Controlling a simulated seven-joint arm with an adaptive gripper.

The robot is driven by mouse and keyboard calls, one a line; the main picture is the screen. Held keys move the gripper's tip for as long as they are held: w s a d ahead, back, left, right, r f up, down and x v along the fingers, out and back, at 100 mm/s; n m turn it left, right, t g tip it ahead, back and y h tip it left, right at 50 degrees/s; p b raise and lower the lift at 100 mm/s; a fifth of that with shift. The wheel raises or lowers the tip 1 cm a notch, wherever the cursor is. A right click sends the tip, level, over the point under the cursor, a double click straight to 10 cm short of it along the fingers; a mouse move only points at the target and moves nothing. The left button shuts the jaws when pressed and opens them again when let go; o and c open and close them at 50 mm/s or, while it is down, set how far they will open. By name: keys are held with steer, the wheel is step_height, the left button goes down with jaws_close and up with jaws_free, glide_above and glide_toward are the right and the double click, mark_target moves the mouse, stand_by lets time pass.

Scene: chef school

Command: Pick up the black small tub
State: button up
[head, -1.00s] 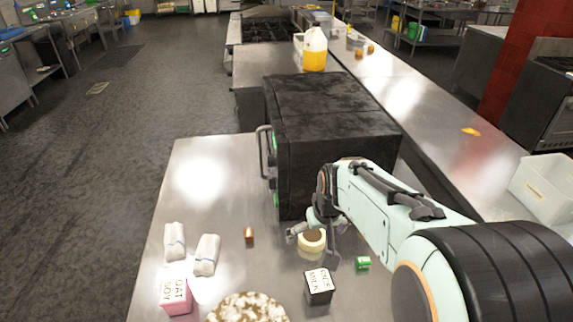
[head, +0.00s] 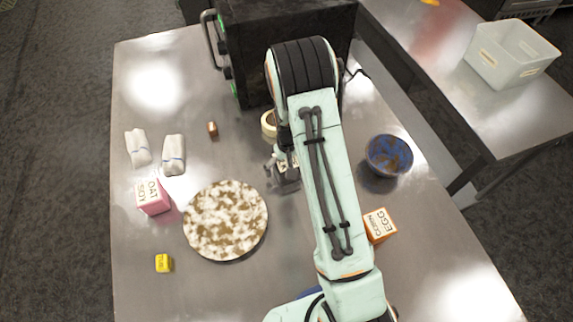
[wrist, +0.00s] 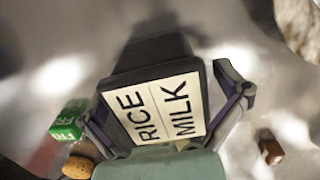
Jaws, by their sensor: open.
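The black small tub, a dark box labelled "RICE MILK" (wrist: 160,107), fills the middle of the wrist view with its white label facing the camera. My gripper (wrist: 165,112) is open, with one finger on each side of the tub. I cannot tell whether the fingers touch it. In the head view, my gripper (head: 281,165) is low over the table beside the round mottled board, and the tub (head: 289,187) is partly hidden by my arm.
A mottled round board (head: 225,220) lies left of the tub. A pale round container (head: 268,124) stands behind it. A green box (wrist: 67,121) is near one finger. An orange carton (head: 379,225) and blue bowl (head: 389,156) stand to the right. A dark oven (head: 250,60) stands behind.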

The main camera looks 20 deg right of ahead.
steer(key=c, duration=1.3)
steer(key=shift+o, duration=0.2)
